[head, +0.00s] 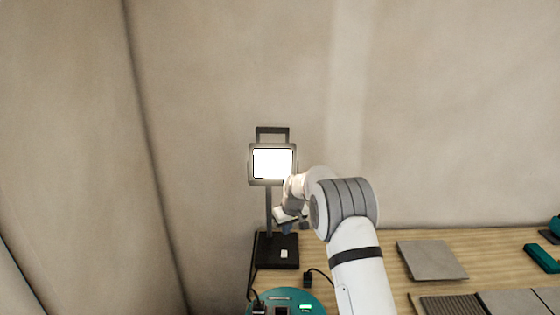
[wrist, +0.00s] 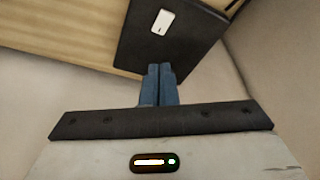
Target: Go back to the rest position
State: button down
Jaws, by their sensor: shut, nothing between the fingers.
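My gripper (wrist: 159,70) shows in the wrist view as two blue fingers pressed together, with nothing between them. In the head view my gripper (head: 287,228) is small and partly hidden by my wrist, in front of the lamp's post. The wrist view shows the fingertips near the edge of the black lamp base (wrist: 165,35), apart from or over it; I cannot tell the gap. My arm reaches up from the bottom and bends left.
A lit lamp (head: 273,164) stands on its black base (head: 277,251) at the wooden table's left end. A white switch (wrist: 161,21) sits on the base. A teal round device (head: 285,299) is in front. A grey tile (head: 431,260) lies right, with teal tools (head: 543,258) beyond.

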jog(key=s+d+r+m, duration=0.1)
jog(key=s+d+r, duration=0.3)
jog(key=s+r, duration=0.55)
jog(key=s+d+r+m, duration=0.2)
jog(key=s+d+r, duration=0.1)
jog(key=s+r, duration=0.6)
jog(key=s+d+m, duration=0.1)
jog(key=s+d, duration=0.1)
jog(key=s, duration=1.2)
jog(key=s+d+m+h, duration=0.1)
jog(key=s+d, duration=0.2)
jog(key=s, duration=1.1)
jog(key=shift+d+f+h, duration=0.2)
jog(key=shift+h, duration=0.1)
